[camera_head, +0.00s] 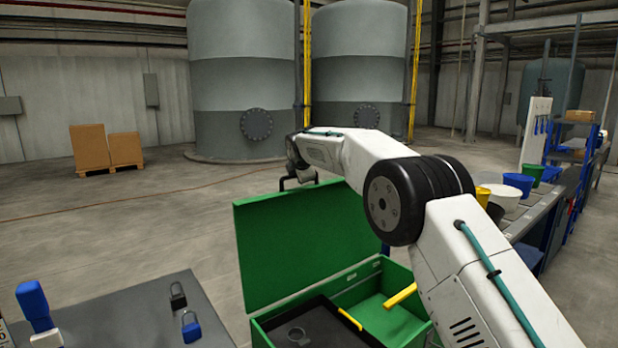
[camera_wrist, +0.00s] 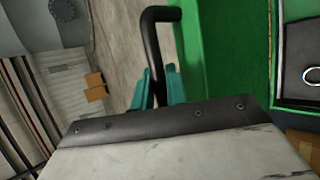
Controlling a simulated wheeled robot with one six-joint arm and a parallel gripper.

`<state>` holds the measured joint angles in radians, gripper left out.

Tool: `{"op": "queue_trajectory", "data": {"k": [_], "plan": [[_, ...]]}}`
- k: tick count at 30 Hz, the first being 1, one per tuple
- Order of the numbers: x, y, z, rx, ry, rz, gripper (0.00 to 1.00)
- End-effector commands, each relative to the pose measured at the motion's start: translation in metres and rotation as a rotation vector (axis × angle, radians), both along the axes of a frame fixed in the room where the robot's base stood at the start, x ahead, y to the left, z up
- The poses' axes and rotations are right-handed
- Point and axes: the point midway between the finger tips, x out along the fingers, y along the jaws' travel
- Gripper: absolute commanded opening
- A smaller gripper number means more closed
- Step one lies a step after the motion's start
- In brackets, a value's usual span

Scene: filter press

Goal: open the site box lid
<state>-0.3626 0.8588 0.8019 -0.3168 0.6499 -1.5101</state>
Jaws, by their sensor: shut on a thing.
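The green site box (camera_head: 400,335) stands in the lower middle of the head view. Its green lid (camera_head: 290,240) stands raised, close to upright, so the inside shows. A black bar handle (camera_wrist: 151,45) sticks out from the lid, which is the green surface (camera_wrist: 222,45) in the wrist view.
Inside the box are a dark tray (camera_head: 312,325) and a yellow bar (camera_head: 400,296). A grey table (camera_head: 130,315) with padlocks stands at left, close to the box. A bench with several buckets (camera_head: 518,183) stands at right. Open floor lies behind the lid.

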Motion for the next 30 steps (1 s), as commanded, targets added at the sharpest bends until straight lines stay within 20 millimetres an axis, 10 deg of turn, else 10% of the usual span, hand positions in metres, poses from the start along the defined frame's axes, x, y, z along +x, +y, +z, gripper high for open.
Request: {"op": "queue_trajectory", "data": {"k": [16, 19, 30], "plan": [[0.0001, 0.0053, 0.0010, 0.002, -0.002, -0.001, 0.00], [0.0000, 0.0053, 0.0011, 0.002, -0.002, -0.001, 0.36], [-0.0010, 0.0060, 0.0004, 0.001, 0.000, -0.001, 0.36]]}}
